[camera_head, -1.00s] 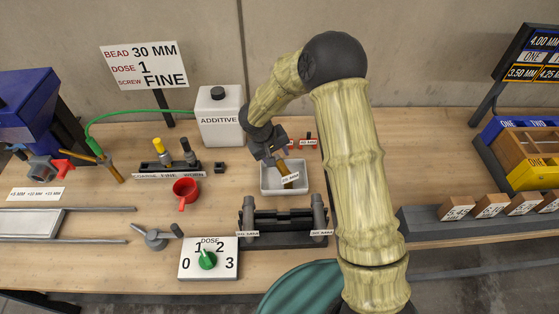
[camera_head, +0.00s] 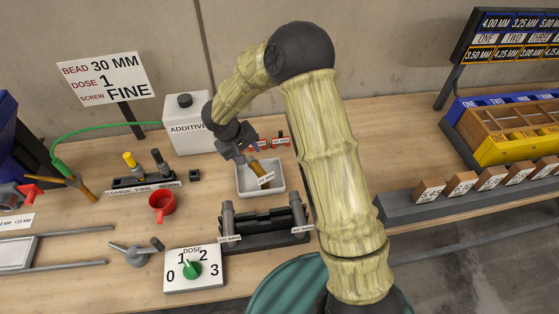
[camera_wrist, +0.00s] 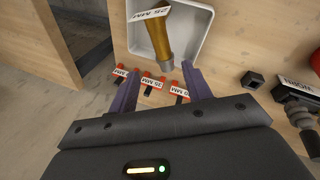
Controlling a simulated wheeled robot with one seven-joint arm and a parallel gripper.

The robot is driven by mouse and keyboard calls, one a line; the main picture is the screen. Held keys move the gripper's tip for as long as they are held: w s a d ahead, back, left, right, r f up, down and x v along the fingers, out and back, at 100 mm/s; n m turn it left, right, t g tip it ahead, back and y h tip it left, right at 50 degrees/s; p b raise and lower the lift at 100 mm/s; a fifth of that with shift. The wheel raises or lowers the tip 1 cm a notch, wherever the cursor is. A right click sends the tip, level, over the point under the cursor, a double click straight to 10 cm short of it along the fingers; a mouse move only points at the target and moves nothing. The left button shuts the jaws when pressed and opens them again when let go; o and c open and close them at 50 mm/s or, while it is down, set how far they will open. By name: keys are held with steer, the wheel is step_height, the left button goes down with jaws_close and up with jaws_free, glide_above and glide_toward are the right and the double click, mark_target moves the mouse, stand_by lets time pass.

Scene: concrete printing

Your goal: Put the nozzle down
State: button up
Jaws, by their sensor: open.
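The brass-coloured nozzle (camera_head: 262,174) lies tilted in the white tray (camera_head: 242,185), with a white label on it. In the wrist view the nozzle (camera_wrist: 158,40) has a "25 MM" label and a grey end that points toward my gripper. My gripper (camera_head: 247,157) is over the back left of the tray. In the wrist view my open gripper (camera_wrist: 158,78) has its two purple fingers spread, with nothing held between them. The nozzle's grey end is just beyond the fingertips.
Small red labelled pieces (camera_wrist: 150,82) stand beside the tray. A dark rack with two grey posts (camera_head: 265,228) is in front of it. A red cup (camera_head: 161,207) is to the left, and the white additive bottle (camera_head: 187,125) stands behind.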

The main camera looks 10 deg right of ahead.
steer(key=w+d+r+m+t+y, duration=0.1)
steer(key=d+r+t+y, duration=0.15)
steer(key=r, duration=0.35)
steer(key=w+d+r+m+t+y, duration=0.1)
steer(key=d+r+t, duration=0.2)
steer(key=r, duration=0.2)
steer(key=s+d+m+g, duration=0.1)
steer(key=s+d, duration=0.3)
steer(key=s, duration=0.7)
steer(key=s+d+m+g, duration=0.1)
steer(key=s+d+g, duration=0.3)
steer(key=s, duration=0.7)
steer(key=shift+d+r+m, duration=0.3)
steer(key=shift+d+r, duration=0.15)
steer(key=shift+d, duration=0.35)
steer(key=shift+h, duration=0.25)
